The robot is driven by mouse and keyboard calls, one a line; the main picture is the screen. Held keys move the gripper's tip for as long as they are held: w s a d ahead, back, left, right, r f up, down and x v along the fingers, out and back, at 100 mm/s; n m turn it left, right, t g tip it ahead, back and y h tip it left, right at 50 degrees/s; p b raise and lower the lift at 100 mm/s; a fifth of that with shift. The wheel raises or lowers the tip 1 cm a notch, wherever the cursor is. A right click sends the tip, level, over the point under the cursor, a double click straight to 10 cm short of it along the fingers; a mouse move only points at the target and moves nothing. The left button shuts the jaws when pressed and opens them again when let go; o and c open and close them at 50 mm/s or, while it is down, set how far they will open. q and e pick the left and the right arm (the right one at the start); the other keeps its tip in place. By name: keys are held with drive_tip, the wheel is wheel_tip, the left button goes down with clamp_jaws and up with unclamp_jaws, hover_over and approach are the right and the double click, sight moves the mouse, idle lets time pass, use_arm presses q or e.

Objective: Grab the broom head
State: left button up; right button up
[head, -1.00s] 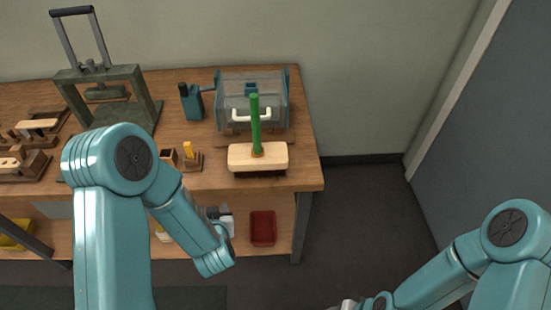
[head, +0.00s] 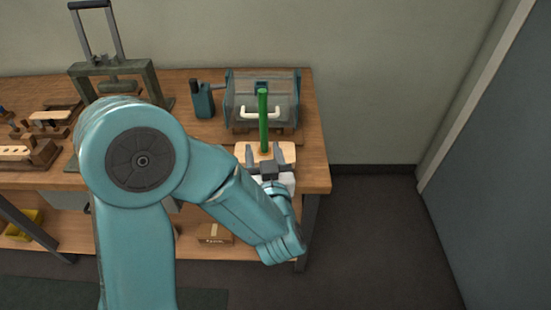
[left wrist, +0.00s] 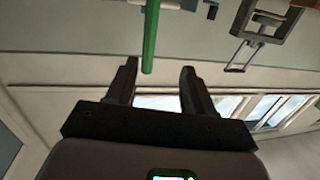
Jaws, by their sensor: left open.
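The broom head is a pale wooden block (head: 287,152) with an upright green handle (head: 263,120), near the front right of the workbench. My left gripper (head: 265,158) is open at the block in the head view, its two dark fingers spread and overlapping the block in the picture. I cannot tell whether the fingers touch the block. My right gripper is out of view.
A clear-sided machine with a white handle (head: 259,112) stands right behind the broom head. A teal device (head: 202,100) is left of it, and a dark press (head: 152,84) farther left. A cardboard box (head: 214,233) is on the lower shelf. Floor right of the bench is clear.

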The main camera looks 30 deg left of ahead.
sight(264, 113)
use_arm(q)
drive_tip(key=shift+t, duration=0.4)
drive_tip(key=x, duration=0.3)
drive_tip(key=p+x, duration=0.1)
drive_tip(key=x, duration=0.2)
drive_tip(key=d+r+x, duration=0.1)
drive_tip(key=x, duration=0.3)
drive_tip(key=shift+w, duration=0.45)
drive_tip(key=p+x, duration=0.2)
drive_tip(key=x, duration=0.3)
drive_tip(key=shift+w, duration=0.25)
clamp_jaws()
